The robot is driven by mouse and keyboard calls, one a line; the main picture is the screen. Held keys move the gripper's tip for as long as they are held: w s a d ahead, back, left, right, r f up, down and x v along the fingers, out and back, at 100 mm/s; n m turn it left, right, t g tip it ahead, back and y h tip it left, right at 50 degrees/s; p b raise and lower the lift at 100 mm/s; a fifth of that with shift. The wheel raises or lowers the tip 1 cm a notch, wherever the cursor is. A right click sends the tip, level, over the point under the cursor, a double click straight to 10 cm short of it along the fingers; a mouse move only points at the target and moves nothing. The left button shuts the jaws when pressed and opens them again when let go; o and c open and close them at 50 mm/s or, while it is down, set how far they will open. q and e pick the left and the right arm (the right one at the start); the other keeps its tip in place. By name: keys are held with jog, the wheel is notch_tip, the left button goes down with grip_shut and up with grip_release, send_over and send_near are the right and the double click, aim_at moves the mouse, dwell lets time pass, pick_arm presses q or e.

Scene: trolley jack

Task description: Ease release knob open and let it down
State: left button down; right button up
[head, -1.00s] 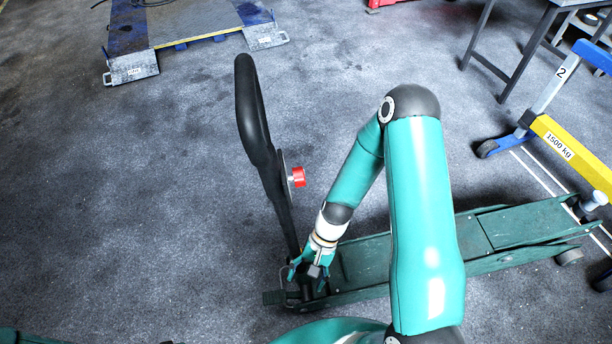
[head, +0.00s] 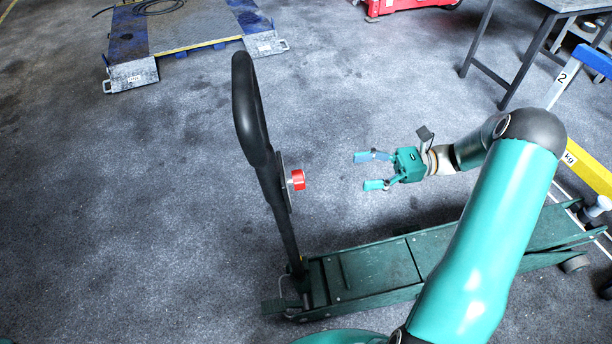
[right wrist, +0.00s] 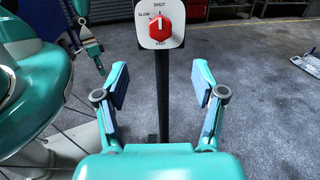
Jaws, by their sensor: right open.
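The red release knob (head: 298,180) sits on a plate on the black jack handle (head: 262,150). In the right wrist view the knob (right wrist: 161,25) is on a white plate marked SHUT, SLOW and FAST, and its white mark points up at SHUT. The green trolley jack (head: 375,268) lies along the floor below. My right gripper (head: 367,171) is open and empty, to the right of the knob and apart from it, with its fingers pointing at it. My left gripper (right wrist: 98,64) shows small in the right wrist view, its jaws too small to judge.
A blue and yellow frame (head: 588,165) stands at the right, near the jack's far end. A table (head: 560,5), a red machine (head: 400,4) and a blue ramp platform (head: 190,30) stand at the back. Floor around the handle is clear.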

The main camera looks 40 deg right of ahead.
aim_at(303, 180)
jog(key=p+x, duration=0.1)
jog(key=x, duration=1.3)
jog(key=shift+a+p, duration=0.15)
jog(key=shift+p, duration=0.25)
jog(key=c, duration=1.1)
jog(key=shift+d, duration=0.2)
jog(key=shift+c, duration=0.2)
jog(key=shift+a+f, duration=0.1)
